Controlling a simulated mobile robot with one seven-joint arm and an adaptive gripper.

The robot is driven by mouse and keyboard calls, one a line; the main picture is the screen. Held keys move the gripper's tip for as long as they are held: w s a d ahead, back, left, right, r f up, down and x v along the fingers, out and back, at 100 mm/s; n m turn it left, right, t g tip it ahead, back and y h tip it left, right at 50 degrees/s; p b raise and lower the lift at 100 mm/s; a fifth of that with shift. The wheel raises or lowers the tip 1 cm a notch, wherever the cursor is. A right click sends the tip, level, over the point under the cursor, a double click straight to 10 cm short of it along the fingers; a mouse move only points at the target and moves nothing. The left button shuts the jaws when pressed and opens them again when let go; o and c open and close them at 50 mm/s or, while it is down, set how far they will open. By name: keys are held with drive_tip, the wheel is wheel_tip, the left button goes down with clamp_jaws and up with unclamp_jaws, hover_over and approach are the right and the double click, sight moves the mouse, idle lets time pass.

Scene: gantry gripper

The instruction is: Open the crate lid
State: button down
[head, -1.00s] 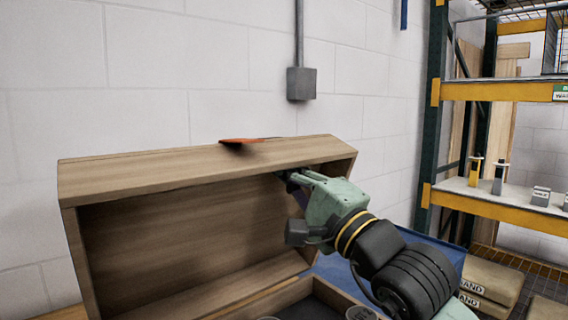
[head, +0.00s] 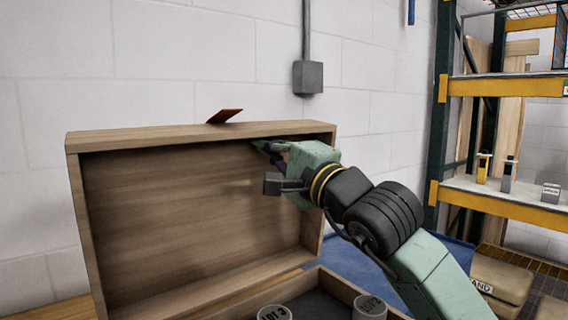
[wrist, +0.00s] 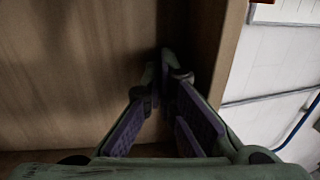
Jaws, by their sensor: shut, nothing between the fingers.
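The wooden crate lid (head: 180,214) stands raised at the back of the crate, close to upright, with its hollow inner side facing me. Whether the fingertips touch the wood is hard to tell.
Round cans (head: 275,313) labelled LOT sit in the dark crate interior. A white block wall with a grey box (head: 307,77) is behind. A shelf rack (head: 500,87) and sacks (head: 492,281) stand at right.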

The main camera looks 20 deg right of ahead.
drive_tip(key=w+a, duration=0.1)
drive_tip(key=w, duration=0.1)
drive_tip(key=w+a+f+g, duration=0.1)
drive_tip(key=w, duration=0.2)
drive_tip(key=w+a+g+h, duration=0.1)
drive_tip(key=w, duration=0.1)
drive_tip(key=shift+w+f+b, duration=0.15)
drive_tip(key=shift+w+b, duration=0.05)
drive_tip(key=shift+b, duration=0.1)
drive_tip(key=shift+w+a, duration=0.2)
drive_tip(key=shift+w, duration=0.3)
drive_tip(key=shift+s, duration=0.1)
